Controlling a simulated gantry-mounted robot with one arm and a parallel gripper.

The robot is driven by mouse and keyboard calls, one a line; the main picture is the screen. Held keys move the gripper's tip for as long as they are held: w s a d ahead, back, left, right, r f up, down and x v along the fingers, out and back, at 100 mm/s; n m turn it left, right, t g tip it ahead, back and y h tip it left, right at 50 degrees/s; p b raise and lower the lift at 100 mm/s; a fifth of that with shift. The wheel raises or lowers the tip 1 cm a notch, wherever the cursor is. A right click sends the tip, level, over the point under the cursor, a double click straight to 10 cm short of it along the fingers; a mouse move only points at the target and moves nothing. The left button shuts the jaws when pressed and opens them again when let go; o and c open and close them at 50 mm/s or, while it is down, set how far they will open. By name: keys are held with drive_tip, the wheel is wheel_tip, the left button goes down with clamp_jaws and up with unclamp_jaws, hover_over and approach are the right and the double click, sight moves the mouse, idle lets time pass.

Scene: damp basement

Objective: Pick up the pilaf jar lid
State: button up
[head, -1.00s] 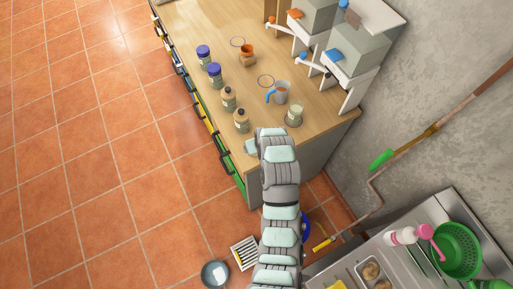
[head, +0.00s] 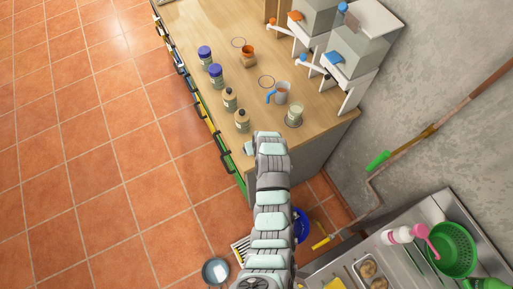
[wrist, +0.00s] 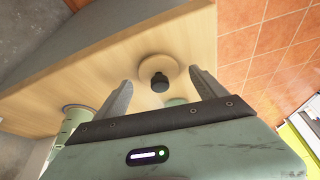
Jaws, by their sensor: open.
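A round tan lid (wrist: 156,64) with a black knob (wrist: 160,83) shows in the wrist view, near the counter's edge. My gripper (wrist: 160,88) is open, with one finger on each side of the knob in the picture. Nothing is held, and I cannot tell how far the fingers are from the lid. In the head view my arm covers this spot; only a pale bit of my gripper (head: 249,147) shows at the counter's near end. An open pale-green jar (head: 294,115) stands on the counter to the right of it.
Two tan-topped jars with black knobs (head: 229,96) (head: 241,119) and two blue-lidded jars (head: 215,74) (head: 204,55) line the counter's left edge. A grey cup with a blue handle (head: 281,93), an orange-topped pot (head: 248,56) and white dispensers (head: 350,55) stand farther back.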

drive_tip(key=c, duration=1.6)
drive_tip(key=shift+o, duration=0.2)
drive_tip(key=shift+r, duration=0.1)
